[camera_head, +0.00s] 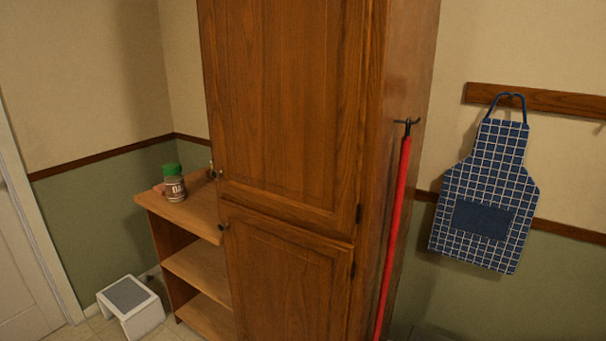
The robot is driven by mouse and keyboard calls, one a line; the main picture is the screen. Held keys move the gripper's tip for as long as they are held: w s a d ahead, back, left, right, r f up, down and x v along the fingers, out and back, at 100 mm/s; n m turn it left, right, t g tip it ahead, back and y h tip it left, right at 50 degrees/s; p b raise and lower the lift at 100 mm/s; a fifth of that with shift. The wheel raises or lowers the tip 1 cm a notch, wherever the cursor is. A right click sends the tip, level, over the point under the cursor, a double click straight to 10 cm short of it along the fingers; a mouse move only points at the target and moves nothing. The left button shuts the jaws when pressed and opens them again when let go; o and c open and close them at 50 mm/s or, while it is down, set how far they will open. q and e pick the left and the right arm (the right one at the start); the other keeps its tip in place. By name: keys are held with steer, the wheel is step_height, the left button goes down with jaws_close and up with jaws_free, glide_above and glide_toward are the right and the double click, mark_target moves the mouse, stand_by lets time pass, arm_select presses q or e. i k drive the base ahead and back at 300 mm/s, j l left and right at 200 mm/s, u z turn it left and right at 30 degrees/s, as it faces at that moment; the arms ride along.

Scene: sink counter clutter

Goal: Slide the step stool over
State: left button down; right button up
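The step stool (143,317) is small and white with a grey top pad. It stands upright on the floor at the lower left, between the white door and the open wooden shelf, close to the green wall. Neither of my grippers shows in the head view, so their state is hidden.
A tall wooden cabinet (285,120) fills the middle. Left of it is the open shelf (199,264) with a green-lidded jar (175,184) on top. A white door (22,270) is at far left. A red pole (394,230) and a checked apron (488,195) hang at right.

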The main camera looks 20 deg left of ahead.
mark_target(139, 309)
steer(key=u, duration=1.75)
steer(key=i+j+z, duration=0.1)
steer(key=i+j, duration=0.25)
steer(key=i, duration=0.35)
steer(key=i+j, duration=0.45)
steer(key=i, duration=0.25)
steer(key=i+j+z, duration=0.15)
steer(key=i+j, duration=0.25)
steer(key=i, duration=0.3)
steer(key=i+j, duration=0.5)
steer(key=i, duration=0.2)
steer(key=z, duration=0.05)
